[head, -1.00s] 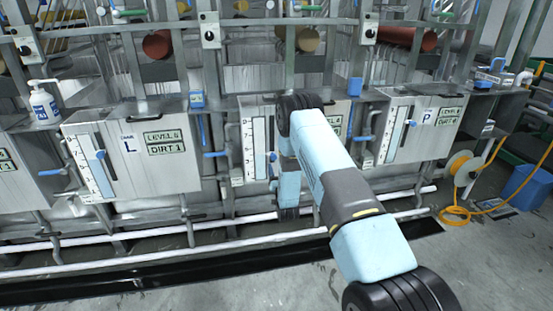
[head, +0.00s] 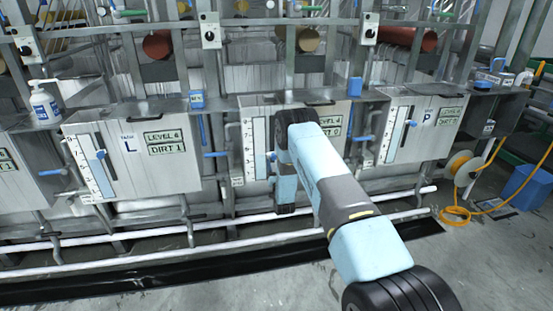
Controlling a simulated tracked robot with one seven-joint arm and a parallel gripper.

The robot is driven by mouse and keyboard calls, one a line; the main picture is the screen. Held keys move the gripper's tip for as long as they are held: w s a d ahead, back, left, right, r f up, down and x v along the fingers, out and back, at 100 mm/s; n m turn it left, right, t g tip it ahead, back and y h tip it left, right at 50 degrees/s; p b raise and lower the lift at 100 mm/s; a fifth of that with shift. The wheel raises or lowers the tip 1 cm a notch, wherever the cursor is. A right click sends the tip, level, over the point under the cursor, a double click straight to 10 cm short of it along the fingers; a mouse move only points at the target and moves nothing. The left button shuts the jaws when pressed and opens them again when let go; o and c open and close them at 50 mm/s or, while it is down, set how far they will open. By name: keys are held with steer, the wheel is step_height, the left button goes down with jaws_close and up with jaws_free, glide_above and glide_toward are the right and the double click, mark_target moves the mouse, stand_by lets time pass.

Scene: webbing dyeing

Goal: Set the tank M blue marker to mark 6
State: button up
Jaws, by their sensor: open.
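The middle tank front (head: 252,104) is the one behind my arm; its letter plate is hidden, so I cannot read M on it. Its white number scale (head: 248,150) stands upright at the left of the panel, beside a pale blue strip. The blue marker (head: 272,157) shows at the scale's right side, close to the left edge of my arm. The numbers are too small to tell which mark it stands at. My arm bends down in front of this panel, just right of the marker. My gripper is hidden behind my own wrist.
Tank L (head: 112,185) is to the left, with its own blue marker (head: 100,154). Tank P (head: 425,150) is to the right. White pipes (head: 150,252) run low along the front. A hose reel (head: 462,168) and blue bin (head: 525,188) stand at the right.

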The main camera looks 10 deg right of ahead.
mark_target(274, 159)
steer(key=shift+x, duration=2.15)
steer(key=shift+c, duration=0.4)
jaws_close()
